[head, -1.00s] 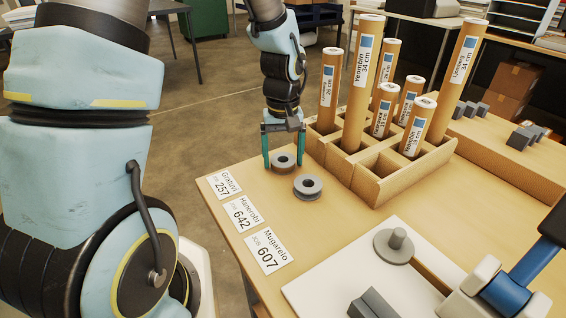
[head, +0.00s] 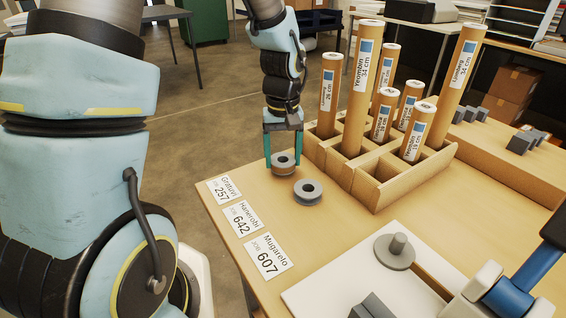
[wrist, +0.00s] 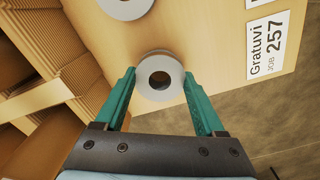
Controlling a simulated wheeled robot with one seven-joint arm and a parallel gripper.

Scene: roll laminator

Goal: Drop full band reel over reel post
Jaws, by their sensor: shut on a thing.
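My gripper (head: 283,160) is shut on a grey band reel (head: 283,168) near the table's left edge, with one teal finger on each side of its rim. In the wrist view this reel (wrist: 160,93) lies flat between the fingertips (wrist: 160,80), its centre hole facing up; it looks to be on the tabletop. A second grey reel (head: 308,199) lies flat just to the right and nearer, and part of it shows in the wrist view (wrist: 122,10). The reel post (head: 398,242) stands upright and bare on a round grey base on a white board. I cannot tell which reel is fuller.
A cardboard divider box (head: 390,190) with several upright labelled tubes stands behind and right of the reels. Paper job labels (head: 242,217) lie along the left edge. A machine with a blue handle (head: 530,265) stands right of the post. Bare tabletop lies between reels and board.

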